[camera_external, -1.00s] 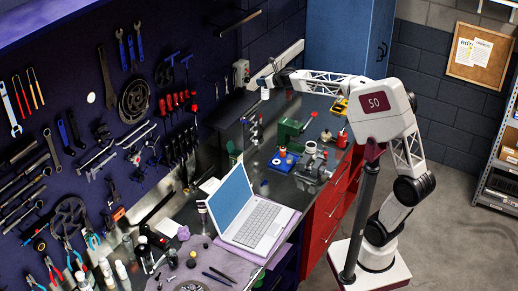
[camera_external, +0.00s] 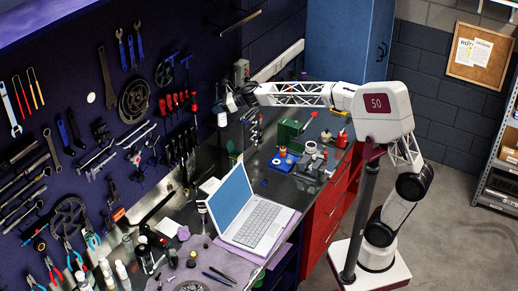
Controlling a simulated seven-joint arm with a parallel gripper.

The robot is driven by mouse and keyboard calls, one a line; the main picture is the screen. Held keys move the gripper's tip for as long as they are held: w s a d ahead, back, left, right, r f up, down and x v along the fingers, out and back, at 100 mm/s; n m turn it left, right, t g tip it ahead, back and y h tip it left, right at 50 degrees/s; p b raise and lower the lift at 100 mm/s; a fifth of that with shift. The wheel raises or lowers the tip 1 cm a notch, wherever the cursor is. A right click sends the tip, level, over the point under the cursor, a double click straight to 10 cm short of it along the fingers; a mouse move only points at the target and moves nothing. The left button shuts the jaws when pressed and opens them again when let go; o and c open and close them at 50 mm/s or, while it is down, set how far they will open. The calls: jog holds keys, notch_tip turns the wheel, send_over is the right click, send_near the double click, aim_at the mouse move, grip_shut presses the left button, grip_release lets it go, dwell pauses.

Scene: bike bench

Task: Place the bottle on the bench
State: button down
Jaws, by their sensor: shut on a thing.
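My gripper (camera_external: 226,108) is at the end of my outstretched arm, near the tool wall and above the back of the bench (camera_external: 258,178). A small white bottle (camera_external: 222,119) hangs below the gripper, and the gripper is shut on it. The bottle looks roughly upright and held above the bench top. The fingers are small and dark here, so their exact hold on the bottle is hard to see.
An open laptop (camera_external: 255,218) stands on the front part of the bench. Behind it are a green machine (camera_external: 289,133), a blue tray (camera_external: 283,162) and a grey vise (camera_external: 311,160). Several bottles and tools crowd the bench's near left end. Dark bench top shows left of the blue tray.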

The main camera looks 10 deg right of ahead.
jog(key=s+a+f+n+g, duration=0.3)
jog(key=s+a+f, duration=0.4)
jog(key=s+a, duration=0.3)
jog(key=s+a+f+n+g+h, duration=0.1)
jog(key=s+a+f+n+g, duration=0.3)
jog(key=s+a+f, duration=0.4)
jog(key=s+a+f+n+g+h, duration=0.1)
jog(key=s+a+f+n+g, duration=0.2)
jog(key=s+a+f, duration=0.4)
jog(key=s+a+g, duration=0.1)
jog(key=s+a, duration=0.4)
jog(key=s, duration=0.6)
jog(key=shift+f, duration=0.4)
jog(key=w+d+f, duration=0.1)
jog(key=w+d, duration=0.3)
jog(key=w, duration=0.3)
jog(key=w+d+f, duration=0.1)
jog(key=w+d, duration=0.4)
jog(key=w, duration=0.3)
jog(key=shift+d+f, duration=0.2)
jog(key=shift+d, duration=0.1)
jog(key=shift+f, duration=2.35)
jog(key=shift+f, duration=0.15)
